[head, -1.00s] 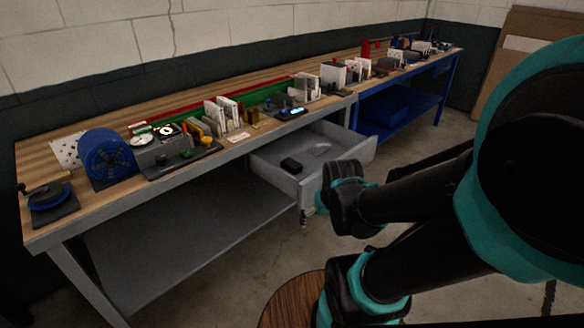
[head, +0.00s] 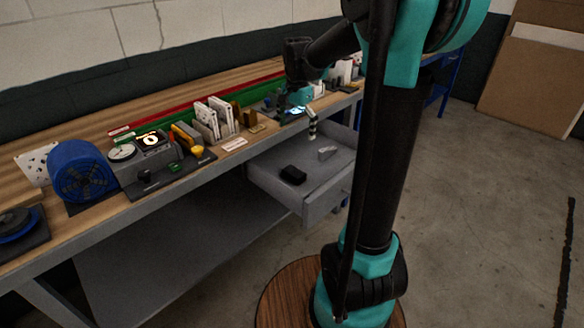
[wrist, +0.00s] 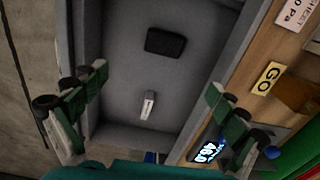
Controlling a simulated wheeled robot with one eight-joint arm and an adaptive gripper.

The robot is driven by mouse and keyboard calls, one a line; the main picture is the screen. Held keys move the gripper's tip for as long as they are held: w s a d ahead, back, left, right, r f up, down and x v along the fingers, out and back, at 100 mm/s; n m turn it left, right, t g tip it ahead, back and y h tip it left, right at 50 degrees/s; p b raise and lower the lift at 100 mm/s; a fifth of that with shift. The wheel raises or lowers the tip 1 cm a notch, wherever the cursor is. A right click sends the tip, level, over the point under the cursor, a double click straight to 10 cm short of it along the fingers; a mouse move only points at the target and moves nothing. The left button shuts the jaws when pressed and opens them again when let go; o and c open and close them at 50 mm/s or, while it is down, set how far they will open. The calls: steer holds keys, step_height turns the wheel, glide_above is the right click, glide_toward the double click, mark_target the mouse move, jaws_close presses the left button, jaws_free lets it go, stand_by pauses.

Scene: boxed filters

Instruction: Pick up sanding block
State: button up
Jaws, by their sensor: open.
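A black block with rounded edges (head: 292,175), which looks like the sanding block, lies on the floor of the open grey drawer (head: 275,194). The block also shows at the top middle of the wrist view (wrist: 165,42). My gripper (head: 308,119) is above the back part of the drawer, near the bench edge, apart from the block. In the wrist view its two green and dark fingers (wrist: 155,84) stand wide apart with nothing between them. The block lies beyond the fingertips.
A small grey-white piece (head: 327,153) lies in the drawer near the block; it also shows in the wrist view (wrist: 148,105). The bench top (head: 85,223) above carries white cards (head: 214,118), a blue fan (head: 80,172) and a lit display (wrist: 208,151).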

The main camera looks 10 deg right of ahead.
mark_target(294, 171)
steer(key=f, duration=1.1)
steer(key=w+f, duration=0.1)
steer(key=f, duration=0.5)
steer(key=shift+a, duration=0.25)
steer(key=shift+c, duration=0.4)
steer(key=c, duration=1.3)
steer(key=shift+c, duration=0.2)
steer(key=shift+r, duration=0.15)
step_height(294, 171, up, 20)
